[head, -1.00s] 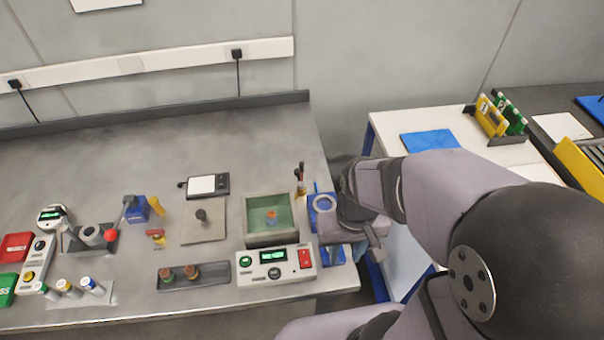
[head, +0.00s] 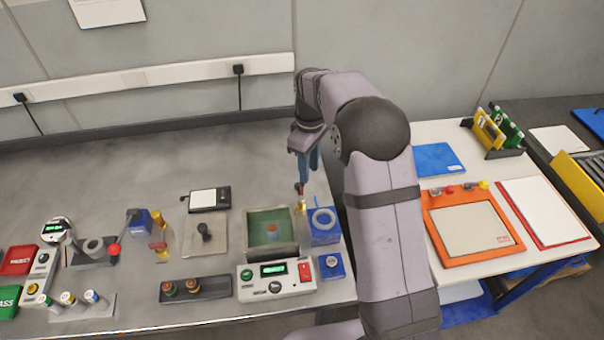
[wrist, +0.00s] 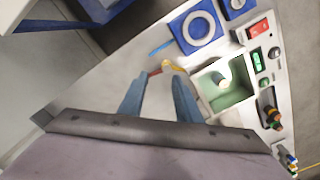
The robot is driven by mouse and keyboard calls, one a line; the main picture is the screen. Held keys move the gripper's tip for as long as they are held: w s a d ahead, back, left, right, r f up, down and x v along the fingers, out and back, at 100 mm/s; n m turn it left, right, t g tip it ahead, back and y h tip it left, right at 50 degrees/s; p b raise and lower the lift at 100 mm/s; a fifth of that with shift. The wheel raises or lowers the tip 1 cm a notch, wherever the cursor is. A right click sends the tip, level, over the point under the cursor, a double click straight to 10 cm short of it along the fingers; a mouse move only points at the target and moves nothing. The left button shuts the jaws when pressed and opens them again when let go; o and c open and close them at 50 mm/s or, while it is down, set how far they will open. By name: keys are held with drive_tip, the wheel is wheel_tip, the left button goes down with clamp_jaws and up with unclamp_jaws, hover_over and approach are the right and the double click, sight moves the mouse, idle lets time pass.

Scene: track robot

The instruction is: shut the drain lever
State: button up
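The drain lever (head: 299,189) has a red and dark handle on a brass-coloured body, at the back right corner of the green-lined bath (head: 249,244). Its handle points away from the body towards the back of the bench. In the wrist view the red handle (wrist: 154,71) and brass body (wrist: 175,67) lie just past my fingertips. My gripper (head: 305,178) has blue fingers pointing down over the lever. In the wrist view my gripper (wrist: 159,80) is open, with the handle roughly between the tips. I cannot tell whether they touch.
A blue block with a white ring (head: 323,222) stands close right of the lever. A control box (head: 277,279) is in front of the bath. A white side table (head: 445,133) stands to the right.

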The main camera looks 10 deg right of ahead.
sight(302, 188)
drive_tip(key=w, duration=0.1)
drive_tip(key=w+f+n, duration=0.1)
drive_tip(key=w, duration=0.1)
drive_tip(key=w+a+n, duration=0.1)
drive_tip(key=shift+w+a+f, duration=0.1)
drive_tip(key=shift+w+f, duration=0.1)
drive_tip(key=shift+w, duration=0.15)
drive_tip(key=shift+f+p, duration=1.5)
drive_tip(key=shift+f, duration=2.15)
clamp_jaws()
